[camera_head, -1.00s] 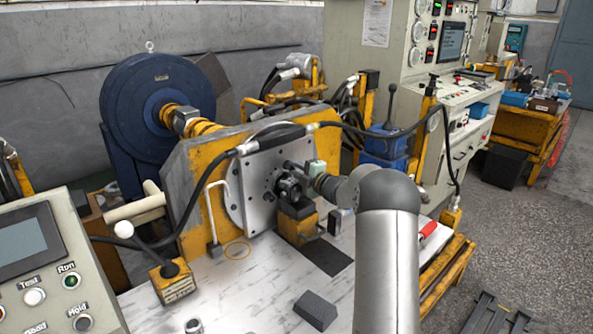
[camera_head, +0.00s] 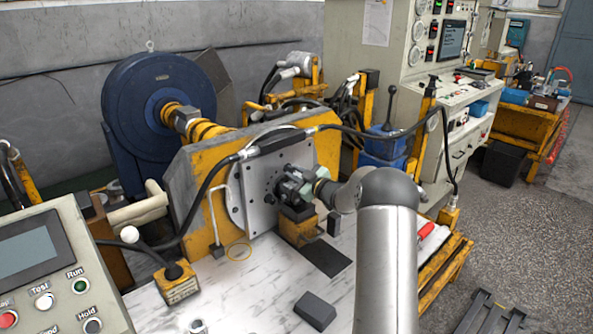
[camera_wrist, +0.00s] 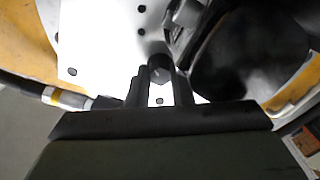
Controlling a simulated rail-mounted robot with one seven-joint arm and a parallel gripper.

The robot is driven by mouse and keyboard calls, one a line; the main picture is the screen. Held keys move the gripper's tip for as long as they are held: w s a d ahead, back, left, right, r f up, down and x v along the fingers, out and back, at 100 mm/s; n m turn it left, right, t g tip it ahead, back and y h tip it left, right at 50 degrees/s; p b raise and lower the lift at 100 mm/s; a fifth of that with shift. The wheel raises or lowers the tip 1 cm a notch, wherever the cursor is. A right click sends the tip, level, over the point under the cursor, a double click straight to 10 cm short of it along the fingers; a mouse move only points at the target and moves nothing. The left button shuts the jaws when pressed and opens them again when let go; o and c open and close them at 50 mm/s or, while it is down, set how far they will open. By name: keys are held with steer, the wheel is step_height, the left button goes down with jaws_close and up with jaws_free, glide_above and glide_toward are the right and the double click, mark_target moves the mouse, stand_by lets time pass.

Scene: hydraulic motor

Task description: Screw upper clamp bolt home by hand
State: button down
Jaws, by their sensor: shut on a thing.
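My gripper (camera_wrist: 162,95) is at the mounting plate (camera_wrist: 100,40) in the wrist view. Its two dark fingers are closed around the small dark head of the upper clamp bolt (camera_wrist: 160,72), which shows between the fingertips. The bolt's shank and its hole are hidden. The dark motor body (camera_wrist: 255,50) fills the right of the wrist view, close beside the fingers. In the head view the motor (camera_head: 290,188) sits against the grey plate (camera_head: 258,212), and my wrist reaches it from the right; the fingertips and bolt are too small to make out there.
A yellow support block (camera_head: 297,230) stands under the motor. A black hose (camera_head: 205,190) arcs over the plate. A dark block (camera_head: 315,310) lies on the marble-like bench top (camera_head: 260,290).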

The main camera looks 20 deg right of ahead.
steer(key=m+p, duration=0.2)
steer(key=m, duration=0.3)
steer(key=shift+m+p, duration=0.3)
steer(key=shift+p, duration=0.1)
steer(key=m+p, duration=0.2)
steer(key=m, duration=0.4)
steer(key=shift+s+a+p, duration=0.1)
steer(key=shift+a+p, duration=0.05)
steer(key=shift+p, duration=0.25)
steer(key=c, duration=1.3)
jaws_free()
steer(key=b+v, duration=0.2)
steer(key=v, duration=1.5)
steer(key=shift+s, duration=0.2)
